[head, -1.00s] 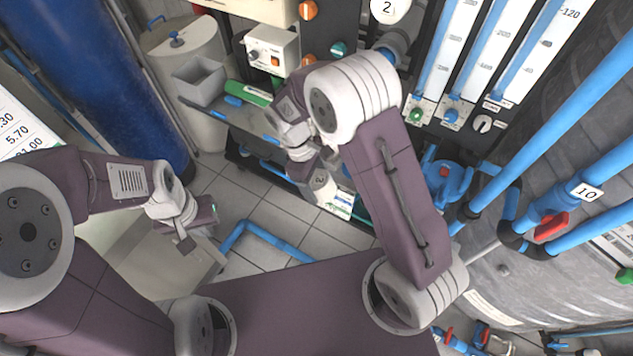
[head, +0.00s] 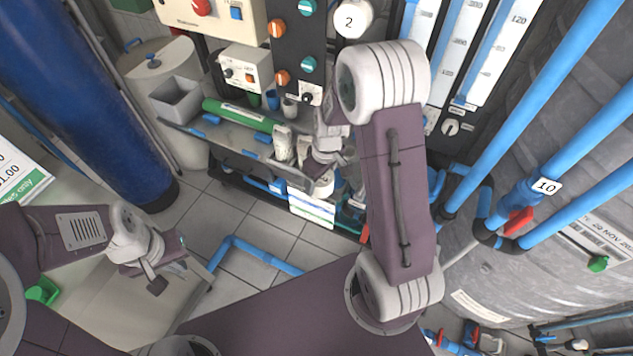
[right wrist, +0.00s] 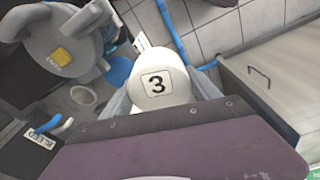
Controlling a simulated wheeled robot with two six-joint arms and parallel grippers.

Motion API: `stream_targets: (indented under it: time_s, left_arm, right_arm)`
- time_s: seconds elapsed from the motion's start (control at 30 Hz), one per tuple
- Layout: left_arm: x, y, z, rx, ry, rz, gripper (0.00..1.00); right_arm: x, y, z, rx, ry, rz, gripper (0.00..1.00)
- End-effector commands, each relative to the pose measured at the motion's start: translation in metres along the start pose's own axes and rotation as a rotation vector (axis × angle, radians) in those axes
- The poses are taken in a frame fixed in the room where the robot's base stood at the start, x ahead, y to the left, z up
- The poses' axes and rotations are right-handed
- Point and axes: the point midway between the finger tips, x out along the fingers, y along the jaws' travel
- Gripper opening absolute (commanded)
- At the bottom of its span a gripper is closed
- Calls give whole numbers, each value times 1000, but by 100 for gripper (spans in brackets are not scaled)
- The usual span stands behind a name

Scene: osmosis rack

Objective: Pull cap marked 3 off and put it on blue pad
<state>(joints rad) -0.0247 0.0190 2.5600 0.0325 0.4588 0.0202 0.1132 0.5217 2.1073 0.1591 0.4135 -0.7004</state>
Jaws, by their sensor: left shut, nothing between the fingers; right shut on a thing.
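The white cap marked 3 (right wrist: 157,85) is between the fingers of my right gripper (right wrist: 160,98) in the right wrist view, its number facing the camera. In the head view my right gripper (head: 322,176) is in front of the low shelf, with the white cap (head: 323,186) at its tip. I cannot tell whether the cap touches anything behind it. A round blue patch (right wrist: 118,70), possibly the blue pad, lies left of the cap in the right wrist view. My left gripper (head: 160,278) is shut and empty at lower left.
The shelf holds a green bar (head: 238,115), a grey bin (head: 176,98) and small cups (head: 289,106). A grey fitting (right wrist: 62,45) with a yellow label stands left of the cap. A blue pipe (head: 250,252) crosses the tiled floor. Blue pipes stand at the right.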

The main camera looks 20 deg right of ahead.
Motion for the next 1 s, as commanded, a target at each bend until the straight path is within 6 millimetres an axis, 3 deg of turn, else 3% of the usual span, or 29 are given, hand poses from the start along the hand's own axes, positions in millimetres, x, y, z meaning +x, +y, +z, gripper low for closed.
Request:
stream_targets:
  time_s: [1.0]
  left_arm:
    - [62, -1, 6, 0, 0, 0, 0]
  right_arm:
    - [78, 94, -16, 0, -1, -1, 2]
